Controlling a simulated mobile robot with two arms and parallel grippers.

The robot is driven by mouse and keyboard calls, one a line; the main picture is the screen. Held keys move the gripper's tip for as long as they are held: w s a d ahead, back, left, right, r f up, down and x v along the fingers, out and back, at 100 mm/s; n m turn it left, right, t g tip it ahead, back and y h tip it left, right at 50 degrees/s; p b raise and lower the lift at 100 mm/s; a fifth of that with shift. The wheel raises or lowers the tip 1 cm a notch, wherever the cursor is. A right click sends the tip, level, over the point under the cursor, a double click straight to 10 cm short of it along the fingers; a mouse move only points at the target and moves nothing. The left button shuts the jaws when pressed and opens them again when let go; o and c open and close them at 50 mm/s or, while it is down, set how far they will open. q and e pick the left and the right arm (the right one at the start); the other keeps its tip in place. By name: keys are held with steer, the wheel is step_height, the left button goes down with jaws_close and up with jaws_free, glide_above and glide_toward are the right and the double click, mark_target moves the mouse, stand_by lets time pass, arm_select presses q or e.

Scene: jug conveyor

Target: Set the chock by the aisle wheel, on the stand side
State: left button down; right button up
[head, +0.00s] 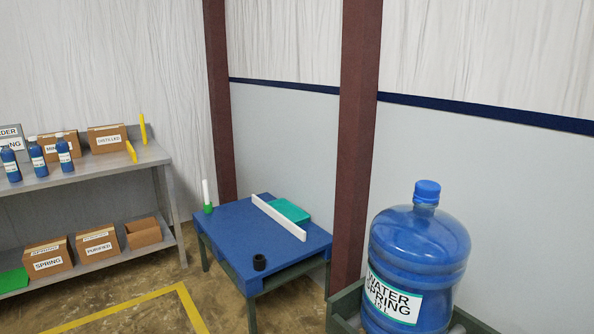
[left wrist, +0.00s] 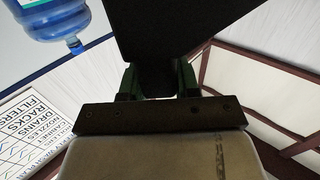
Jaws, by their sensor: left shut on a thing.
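My left gripper (left wrist: 158,82) shows in the left wrist view. Its dark and green fingers are shut on a large black angular piece, which looks like the chock (left wrist: 185,28). The chock's full shape is cut off by the frame's top edge. Neither of my grippers is in the head view. No wheel can be made out in either view. A large blue water jug (head: 415,255) stands upright at the right of the head view, in a dark green frame (head: 345,308) whose lower part is out of view. The jug also shows upside down in the left wrist view (left wrist: 50,18).
A metal shelf (head: 110,168) with boxes and bottles stands left. A yellow line (head: 120,310) marks the floor.

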arm_select(q)
steer(key=s+a+r+y, duration=0.1)
steer(key=s+a+r+n+y+p, duration=0.1)
steer(key=a+r, duration=0.1)
steer(key=shift+a+r+p, duration=0.15)
steer(key=shift+r+p, duration=0.15)
steer(key=shift+s+a, duration=0.1)
steer(key=shift+a, duration=0.05)
arm_select(e)
steer(key=shift+g, duration=0.4)
steer(key=s, duration=0.3)
steer(key=s+d, duration=0.1)
steer(key=s, duration=0.1)
steer(key=shift+r, duration=0.25)
